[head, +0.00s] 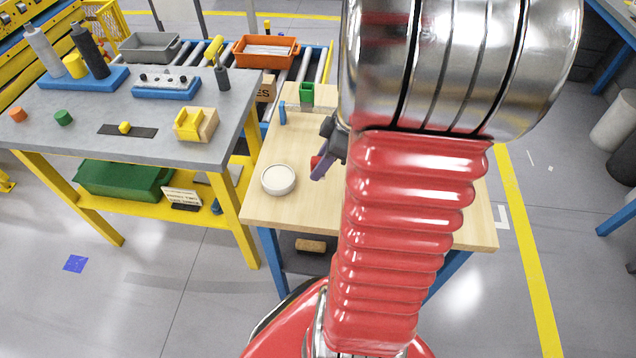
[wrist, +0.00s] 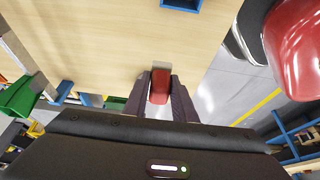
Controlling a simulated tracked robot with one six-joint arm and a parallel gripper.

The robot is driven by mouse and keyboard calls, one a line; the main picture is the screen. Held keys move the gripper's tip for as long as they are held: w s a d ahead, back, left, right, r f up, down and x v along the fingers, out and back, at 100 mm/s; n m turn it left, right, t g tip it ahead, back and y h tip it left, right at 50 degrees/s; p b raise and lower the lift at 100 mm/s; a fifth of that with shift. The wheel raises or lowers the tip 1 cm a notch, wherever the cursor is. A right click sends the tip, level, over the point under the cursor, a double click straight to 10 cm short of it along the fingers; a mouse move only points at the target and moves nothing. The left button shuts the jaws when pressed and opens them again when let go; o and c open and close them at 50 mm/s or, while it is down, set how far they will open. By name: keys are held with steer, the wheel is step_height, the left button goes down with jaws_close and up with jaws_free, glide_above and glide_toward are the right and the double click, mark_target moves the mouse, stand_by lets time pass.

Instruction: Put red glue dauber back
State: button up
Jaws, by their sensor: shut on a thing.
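The red glue dauber (wrist: 160,88) sits between the two dark fingers of my gripper (wrist: 160,100) in the wrist view, with a pale grey end pointing away from the fingers. My gripper is shut on it. In the head view my gripper (head: 320,168) is over the light wooden table (head: 262,207), right of a white round dish (head: 278,180). Only a small red bit of the dauber (head: 315,161) shows there; my arm hides much of the table's right side. A blue-edged holder (wrist: 182,4) is cut off at the top of the wrist view; its contents cannot be seen.
A green block (head: 307,93) and a blue upright (head: 283,113) stand at the wooden table's back. The grey bench (head: 85,137) at left carries bottles, a blue rack (head: 166,88) and a yellow-and-wood block (head: 196,124). Bare wood lies in front of the dish.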

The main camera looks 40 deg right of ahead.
steer(key=shift+f, duration=1.35)
steer(key=shift+f, duration=0.1)
steer(key=shift+f, duration=1.75)
steer(key=shift+s+f, duration=0.1)
steer(key=o, duration=1)
steer(key=v, duration=1.2)
